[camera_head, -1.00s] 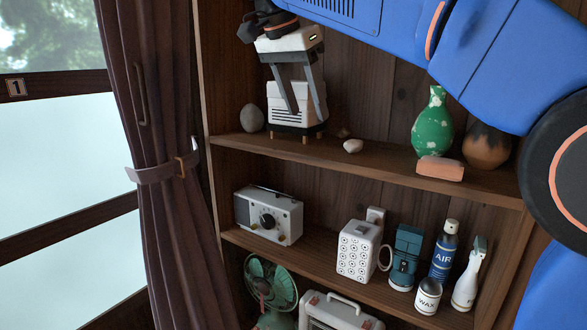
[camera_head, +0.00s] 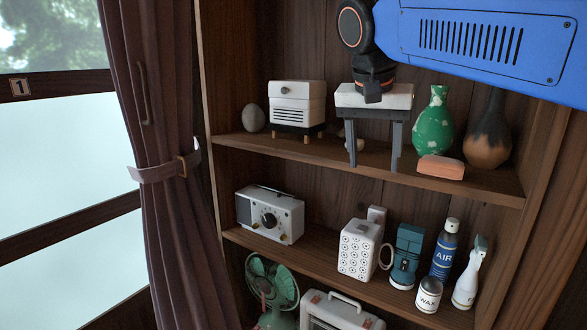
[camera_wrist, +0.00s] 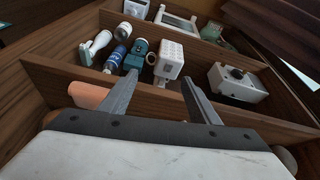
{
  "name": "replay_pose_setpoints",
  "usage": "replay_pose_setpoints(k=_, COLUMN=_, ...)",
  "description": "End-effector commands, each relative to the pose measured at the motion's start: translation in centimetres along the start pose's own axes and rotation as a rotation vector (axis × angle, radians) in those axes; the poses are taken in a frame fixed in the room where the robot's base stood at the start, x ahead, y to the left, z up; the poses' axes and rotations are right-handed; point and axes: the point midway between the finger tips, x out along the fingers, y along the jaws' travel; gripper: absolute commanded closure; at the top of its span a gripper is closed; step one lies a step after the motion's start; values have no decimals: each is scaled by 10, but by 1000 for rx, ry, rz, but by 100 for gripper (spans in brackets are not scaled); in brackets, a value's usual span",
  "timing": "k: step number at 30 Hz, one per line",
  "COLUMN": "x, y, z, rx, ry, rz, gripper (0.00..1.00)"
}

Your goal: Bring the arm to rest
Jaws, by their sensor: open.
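My gripper (camera_head: 374,162) hangs from my blue arm in front of the upper shelf. Its white body is level and its two grey fingers point down, spread apart with nothing between them. It is between the small white box with legs (camera_head: 297,103) on the left and the green vase (camera_head: 433,122) on the right. In the wrist view my gripper (camera_wrist: 160,80) shows both fingers apart. A pale stone (camera_head: 356,146) is partly hidden behind the left finger.
The upper shelf also bears a grey stone (camera_head: 253,118), a pinkish block (camera_head: 441,167) and a dark brown vase (camera_head: 488,130). Below are a radio (camera_head: 270,214), a white patterned box (camera_head: 358,249), a teal device (camera_head: 406,257) and several containers. A curtain (camera_head: 165,220) hangs left.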

Motion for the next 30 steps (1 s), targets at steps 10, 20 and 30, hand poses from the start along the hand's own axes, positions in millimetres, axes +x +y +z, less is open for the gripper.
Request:
replay_pose_setpoints(k=10, x=90, y=96, z=69, rx=-185, ry=-9, rz=-88, gripper=44)
replay_pose_setpoints(k=20, x=183, y=162, z=158, rx=-327, ry=33, rz=-164, gripper=44)
replay_pose_setpoints(k=30, x=241, y=188, z=214, rx=-399, ry=80, rz=-193, gripper=44)
